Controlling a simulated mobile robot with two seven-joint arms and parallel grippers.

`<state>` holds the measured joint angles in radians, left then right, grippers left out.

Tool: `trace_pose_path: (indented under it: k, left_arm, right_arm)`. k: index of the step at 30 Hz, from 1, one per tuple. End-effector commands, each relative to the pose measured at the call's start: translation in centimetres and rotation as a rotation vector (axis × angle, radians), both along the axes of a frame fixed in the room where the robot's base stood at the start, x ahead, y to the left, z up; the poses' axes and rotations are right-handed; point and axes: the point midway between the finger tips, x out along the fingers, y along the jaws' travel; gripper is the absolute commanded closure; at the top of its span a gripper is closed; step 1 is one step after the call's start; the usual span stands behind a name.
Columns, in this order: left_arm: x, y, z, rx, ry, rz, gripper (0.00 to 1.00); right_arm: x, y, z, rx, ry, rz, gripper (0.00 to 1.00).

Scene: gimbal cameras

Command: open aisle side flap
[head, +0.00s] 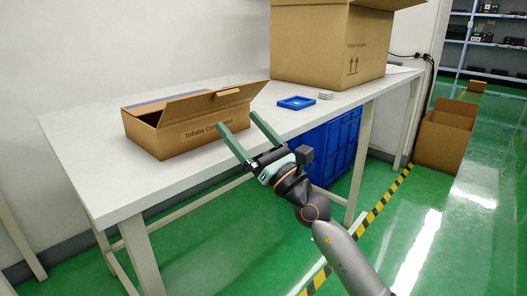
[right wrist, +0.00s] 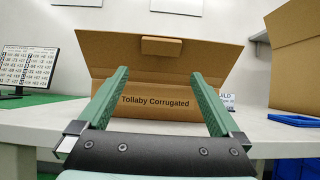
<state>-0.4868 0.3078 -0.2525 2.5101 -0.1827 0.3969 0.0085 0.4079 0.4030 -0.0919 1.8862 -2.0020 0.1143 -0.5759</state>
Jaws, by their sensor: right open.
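A small brown cardboard box (head: 165,143) stands on the white table, printed "Tollaby Corrugated" on its long side facing the aisle. A wide flap (head: 207,104) on that side stands up and slants, with a small tab at its top edge. The flap (right wrist: 110,55) also shows above the printed wall in the right wrist view. My right gripper (head: 238,122) is open and empty in front of the printed side, its fingers pointing at the box. Whether the fingertips touch the box, I cannot tell. The box's inside is mostly hidden. My left gripper is not in view.
The white table (head: 90,172) carries a large carton (head: 320,45), a blue tray (head: 296,103) and a small grey stack (head: 325,95). Blue crates (head: 335,145) stand under it. An open carton (head: 445,135) is on the green floor. A monitor (right wrist: 28,68) shows at left.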

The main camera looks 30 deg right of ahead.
Motion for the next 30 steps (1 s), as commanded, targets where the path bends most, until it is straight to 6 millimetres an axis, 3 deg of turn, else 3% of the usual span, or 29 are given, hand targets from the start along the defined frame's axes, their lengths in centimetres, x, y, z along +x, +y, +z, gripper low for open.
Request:
trace_pose_path:
  k: [6, 12, 30]
  left_arm:
    - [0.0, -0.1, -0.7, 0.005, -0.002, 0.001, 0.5]
    - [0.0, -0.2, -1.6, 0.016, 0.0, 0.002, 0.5]
    - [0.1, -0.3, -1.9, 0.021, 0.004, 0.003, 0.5]
  right_arm:
    - [-3.4, -1.2, -2.7, -0.006, 0.005, 0.0, 0.0]
    - [-5.6, -1.9, -4.1, -0.004, 0.005, 0.001, 0.0]
    - [-6.5, -2.2, -4.4, -0.002, 0.004, 0.002, 0.0]
